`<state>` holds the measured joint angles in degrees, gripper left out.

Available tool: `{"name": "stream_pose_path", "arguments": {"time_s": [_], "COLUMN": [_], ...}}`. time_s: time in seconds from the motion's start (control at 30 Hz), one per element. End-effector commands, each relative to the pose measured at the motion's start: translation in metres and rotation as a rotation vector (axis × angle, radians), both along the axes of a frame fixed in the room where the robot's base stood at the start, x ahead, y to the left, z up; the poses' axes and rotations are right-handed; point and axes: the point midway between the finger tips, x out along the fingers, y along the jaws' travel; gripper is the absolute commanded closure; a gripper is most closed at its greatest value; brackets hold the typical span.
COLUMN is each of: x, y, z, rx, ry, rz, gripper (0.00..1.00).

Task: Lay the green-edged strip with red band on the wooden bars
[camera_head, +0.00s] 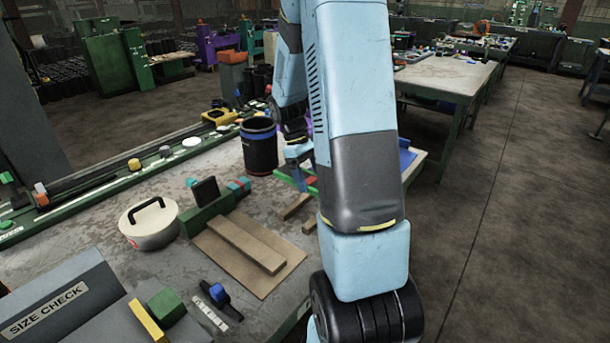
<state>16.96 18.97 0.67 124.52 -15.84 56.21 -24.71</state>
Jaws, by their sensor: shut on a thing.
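The right part of the strip is hidden behind my arm. Two short wooden bars (295,207) lie on the table nearer than the strip; the second one (310,226) is partly hidden by my arm. The strip appears beyond the bars and apart from them; its height over the table is hard to tell.
A dark cylinder with a blue band (259,147) stands just left of my gripper. A white lidded pot (149,223), a brown board (283,275) with a wooden plank, and a "SIZE CHECK" box (60,307) stand to the left. A blue sheet (406,158) lies right of my arm.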

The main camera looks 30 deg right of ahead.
Motion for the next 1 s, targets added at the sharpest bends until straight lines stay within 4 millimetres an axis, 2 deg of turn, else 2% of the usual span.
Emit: {"name": "stream_pose_path", "arguments": {"time_s": [0.47,1.0], "x": [0.002,0.002], "y": [0.006,0.006], "z": [-0.006,-0.054], "rx": [0.001,0.001], "ry": [0.001,0.001], "rz": [0.013,0.013], "gripper": [0.63,0.63]}}
